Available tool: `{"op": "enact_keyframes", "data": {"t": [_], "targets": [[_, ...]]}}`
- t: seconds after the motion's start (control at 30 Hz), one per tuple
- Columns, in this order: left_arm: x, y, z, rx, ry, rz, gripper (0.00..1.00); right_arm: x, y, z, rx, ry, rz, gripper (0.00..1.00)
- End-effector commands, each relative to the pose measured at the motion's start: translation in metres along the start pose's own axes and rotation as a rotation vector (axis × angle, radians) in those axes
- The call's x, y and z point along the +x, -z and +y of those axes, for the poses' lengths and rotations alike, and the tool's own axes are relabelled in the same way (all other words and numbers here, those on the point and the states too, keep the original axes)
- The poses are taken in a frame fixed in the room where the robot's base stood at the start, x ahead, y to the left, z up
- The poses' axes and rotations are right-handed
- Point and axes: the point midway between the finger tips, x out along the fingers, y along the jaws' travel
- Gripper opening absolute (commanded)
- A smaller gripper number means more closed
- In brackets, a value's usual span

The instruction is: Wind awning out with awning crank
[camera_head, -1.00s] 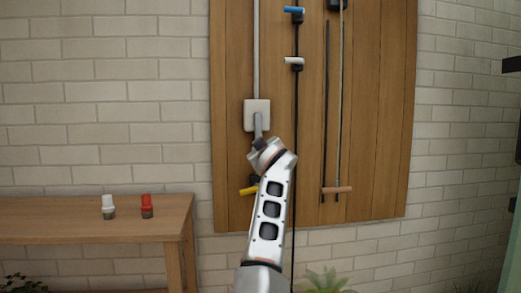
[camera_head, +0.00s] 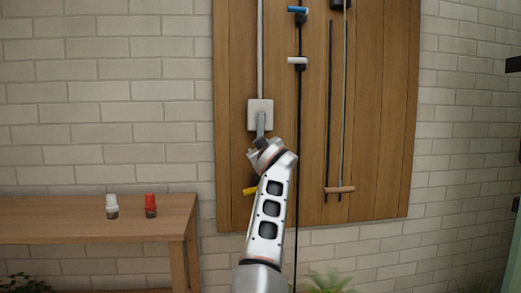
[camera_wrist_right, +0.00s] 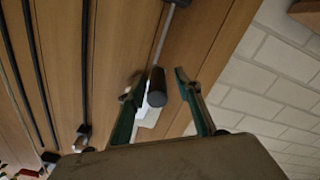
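A pale square box (camera_head: 260,113) is mounted on the wooden wall panel, with a grey crank arm (camera_head: 261,128) hanging from its front. My right arm reaches up to just below the box, and its raised wrist hides the lower crank and the fingers in the head view. In the right wrist view, my right gripper (camera_wrist_right: 158,98) is open. The crank's dark cylindrical grip (camera_wrist_right: 157,86) stands between its fingers, with visible gaps on both sides. The pale box (camera_wrist_right: 148,117) is partly hidden behind. My left gripper is not in view.
Right of the crank, a black rod with blue (camera_head: 297,9) and white (camera_head: 297,60) handles hangs on the panel (camera_head: 385,120). Thin rods hang further right. A yellow handle (camera_head: 249,191) is beside my arm. A wooden bench (camera_head: 70,225) with white and red items stands left.

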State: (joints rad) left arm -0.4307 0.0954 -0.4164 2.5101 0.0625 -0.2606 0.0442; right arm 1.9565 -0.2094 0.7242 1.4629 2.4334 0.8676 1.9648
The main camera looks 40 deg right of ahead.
Motion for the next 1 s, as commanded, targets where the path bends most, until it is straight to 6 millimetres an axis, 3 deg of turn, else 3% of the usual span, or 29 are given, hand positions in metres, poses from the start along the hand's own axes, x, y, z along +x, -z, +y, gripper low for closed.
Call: {"op": "enact_keyframes", "data": {"t": [0.23,0.7,1.0], "targets": [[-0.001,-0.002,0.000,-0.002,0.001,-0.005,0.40,0.000,0.006,0.005,0.000,-0.003,0.001,0.34],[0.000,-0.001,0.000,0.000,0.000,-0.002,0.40,0.000,0.074,0.043,0.001,-0.001,0.002,0.34],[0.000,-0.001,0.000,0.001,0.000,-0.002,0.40,0.000,0.087,0.050,0.000,0.000,0.000,0.34]]}}
